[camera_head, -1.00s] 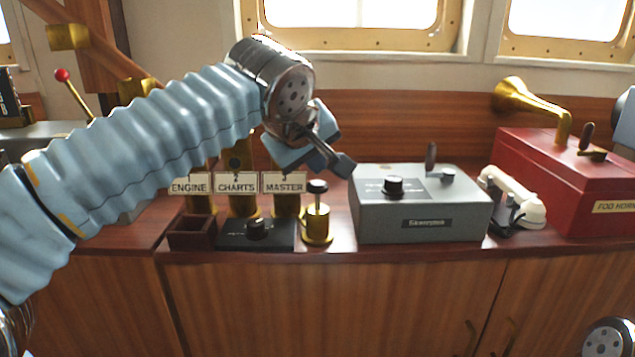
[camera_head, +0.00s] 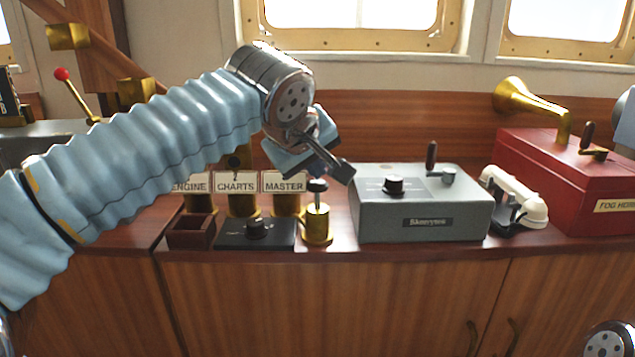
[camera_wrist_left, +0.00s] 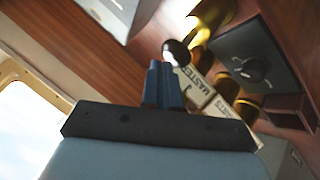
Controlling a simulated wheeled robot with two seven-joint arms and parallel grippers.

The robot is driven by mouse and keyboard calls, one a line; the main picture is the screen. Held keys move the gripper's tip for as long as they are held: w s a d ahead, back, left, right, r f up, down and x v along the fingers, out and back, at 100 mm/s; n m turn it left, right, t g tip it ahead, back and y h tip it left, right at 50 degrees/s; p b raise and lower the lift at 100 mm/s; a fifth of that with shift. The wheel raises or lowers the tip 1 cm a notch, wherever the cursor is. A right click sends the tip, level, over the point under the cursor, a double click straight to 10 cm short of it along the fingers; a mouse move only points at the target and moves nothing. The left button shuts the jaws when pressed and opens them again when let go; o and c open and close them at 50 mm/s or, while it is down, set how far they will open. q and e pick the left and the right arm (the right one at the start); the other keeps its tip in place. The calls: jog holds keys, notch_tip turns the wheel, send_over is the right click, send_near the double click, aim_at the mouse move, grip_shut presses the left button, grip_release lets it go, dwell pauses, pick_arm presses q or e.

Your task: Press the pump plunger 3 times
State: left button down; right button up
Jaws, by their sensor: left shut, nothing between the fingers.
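The brass pump (camera_head: 317,223) stands upright near the counter's front edge, with a black-knobbed plunger (camera_head: 317,186) raised on a pale rod. My left gripper (camera_head: 342,172) is shut and empty. My right gripper is not in view.
A grey box (camera_head: 425,213) with a knob and lever stands right of the pump. A black dial plate (camera_head: 238,238) is left of it, with brass holders labelled ENGINE, CHARTS and MASTER (camera_head: 284,182) behind. A white handset (camera_head: 518,192) and red fog horn box (camera_head: 572,168) are farther right.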

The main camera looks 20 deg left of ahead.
aim_at(315, 184)
pick_arm(q)
jog(key=shift+f+b, duration=1.15)
jog(key=shift+f, duration=0.25)
dwell(0.9)
jog(key=shift+r, duration=0.1)
jog(key=shift+r+p, duration=1.8)
jog(key=shift+r, duration=0.05)
notch_tip(315, 184, up, 5)
jog(key=p, duration=0.4)
jog(key=shift+r+p, duration=0.1)
jog(key=shift+p, duration=0.3)
dwell(1.5)
